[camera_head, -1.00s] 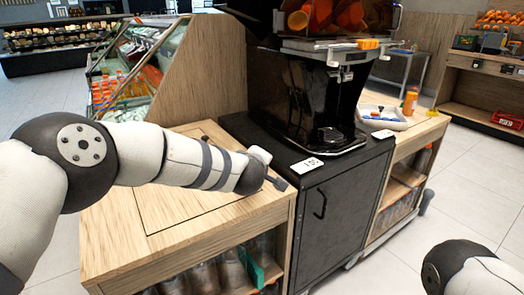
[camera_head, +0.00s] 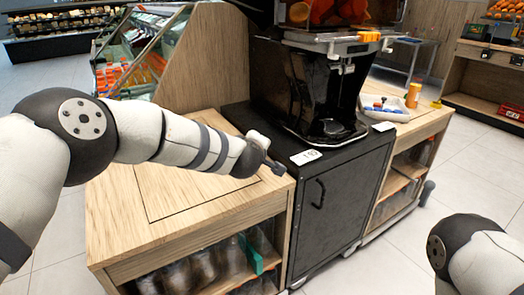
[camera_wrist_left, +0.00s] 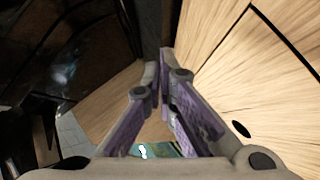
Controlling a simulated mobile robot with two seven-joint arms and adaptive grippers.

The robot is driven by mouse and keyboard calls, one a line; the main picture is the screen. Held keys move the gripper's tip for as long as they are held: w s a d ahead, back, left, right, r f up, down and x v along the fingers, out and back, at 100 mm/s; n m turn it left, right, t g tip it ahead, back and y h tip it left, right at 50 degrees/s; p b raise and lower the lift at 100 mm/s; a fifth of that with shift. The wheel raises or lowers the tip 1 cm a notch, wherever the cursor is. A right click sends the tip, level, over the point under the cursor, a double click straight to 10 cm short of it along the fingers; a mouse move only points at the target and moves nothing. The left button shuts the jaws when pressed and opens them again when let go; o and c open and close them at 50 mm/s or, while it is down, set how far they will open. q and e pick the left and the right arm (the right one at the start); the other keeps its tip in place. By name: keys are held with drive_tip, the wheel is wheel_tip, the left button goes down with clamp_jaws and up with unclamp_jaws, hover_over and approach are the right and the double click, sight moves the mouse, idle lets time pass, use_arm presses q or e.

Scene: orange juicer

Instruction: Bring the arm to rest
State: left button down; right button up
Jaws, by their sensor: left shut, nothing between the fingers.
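My left arm (camera_head: 165,138) reaches in from the left over the wooden counter. Its gripper (camera_head: 276,168) is at the counter's right side, near the black cabinet top. The gripper is shut and empty. In the left wrist view the gripper (camera_wrist_left: 163,62) has its fingers together, with nothing between them. Part of my right arm (camera_head: 470,250) shows at the lower right. Its gripper is out of view.
The wooden counter (camera_head: 160,185) has a clear top. The black juicer (camera_head: 325,95) stands on the black cabinet (camera_head: 330,205), with a price card (camera_head: 306,157) near its edge. Floor at right is open.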

use_arm(q)
drive_tip(key=s+d+r, duration=0.4)
drive_tip(key=s+r, duration=0.2)
drive_tip(key=r, duration=0.1)
drive_tip(key=s+a+f+m+g+p, duration=0.1)
drive_tip(key=s+a+f+m+g, duration=0.4)
drive_tip(key=s+f, duration=0.8)
drive_tip(key=s+a+f+m+g+p, duration=0.1)
drive_tip(key=s+a+f+m+g, duration=0.1)
drive_tip(key=s+a+f, duration=0.8)
drive_tip(key=s+a+f+m+g, duration=0.1)
drive_tip(key=s+a+g, duration=0.1)
drive_tip(key=s, duration=0.9)
drive_tip(key=s+a+f+m+g+p, duration=0.1)
drive_tip(key=s+a+g, duration=0.1)
drive_tip(key=s, duration=1)
drive_tip(key=s+a+f+m+g, duration=0.1)
drive_tip(key=s+a+m+g, duration=0.1)
drive_tip(key=s, duration=1)
drive_tip(key=shift+s+a+f+g+y, duration=0.25)
drive_tip(key=shift+a+f+g+y, duration=0.25)
drive_tip(key=shift+g, duration=0.7)
use_arm(e)
drive_tip(key=w+r+t, duration=0.2)
drive_tip(key=w+r, duration=0.3)
drive_tip(key=shift+r, duration=0.15)
